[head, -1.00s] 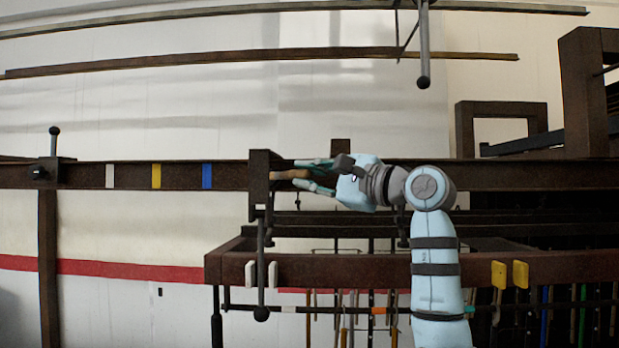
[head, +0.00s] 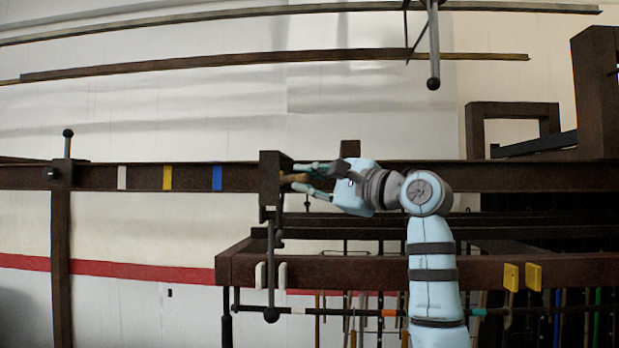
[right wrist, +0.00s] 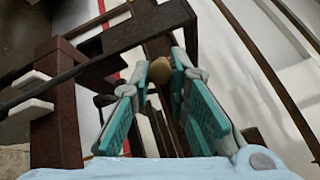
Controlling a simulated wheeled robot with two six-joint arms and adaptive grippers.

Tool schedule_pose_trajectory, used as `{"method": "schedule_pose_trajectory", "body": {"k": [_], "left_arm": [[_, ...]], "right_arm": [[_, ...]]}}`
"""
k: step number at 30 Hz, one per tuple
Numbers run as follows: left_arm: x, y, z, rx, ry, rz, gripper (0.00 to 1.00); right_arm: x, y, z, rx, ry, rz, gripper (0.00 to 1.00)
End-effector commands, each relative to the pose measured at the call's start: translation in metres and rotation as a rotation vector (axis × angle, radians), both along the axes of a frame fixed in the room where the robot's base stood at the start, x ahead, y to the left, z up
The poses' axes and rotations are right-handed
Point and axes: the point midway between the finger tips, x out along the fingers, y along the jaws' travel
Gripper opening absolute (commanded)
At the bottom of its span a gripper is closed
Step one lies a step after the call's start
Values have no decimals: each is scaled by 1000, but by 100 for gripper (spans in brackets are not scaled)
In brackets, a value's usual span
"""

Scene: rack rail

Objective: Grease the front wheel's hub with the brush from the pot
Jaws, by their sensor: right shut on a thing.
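My right gripper (head: 308,182) is shut on a tan wooden handle (head: 293,178), which looks like the brush's. The handle points left, up against or just behind a dark upright plate (head: 270,190) on the rail. In the right wrist view the rounded tan handle end (right wrist: 160,70) shows between the teal fingers of the gripper (right wrist: 157,77). The bristles are hidden. I cannot make out the front wheel, its hub or the grease pot. My left gripper is not in view.
A dark rail (head: 100,178) with white, yellow and blue marks runs left of the plate. A lower beam (head: 350,270) carries white and yellow tabs. A rod with a ball end (head: 433,60) hangs above. The pale wall behind the rail's left part is clear.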

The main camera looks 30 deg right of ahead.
Motion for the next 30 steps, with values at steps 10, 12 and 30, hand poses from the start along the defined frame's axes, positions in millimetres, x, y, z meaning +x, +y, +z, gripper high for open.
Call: {"method": "schedule_pose_trajectory", "body": {"k": [10,12,30], "left_arm": [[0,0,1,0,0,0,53],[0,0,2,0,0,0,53],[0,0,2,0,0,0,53]], "right_arm": [[-6,-11,-6,0,0,-3,0],[-8,-13,-6,0,1,-2,0],[-8,-14,13,1,0,-1,0]]}}
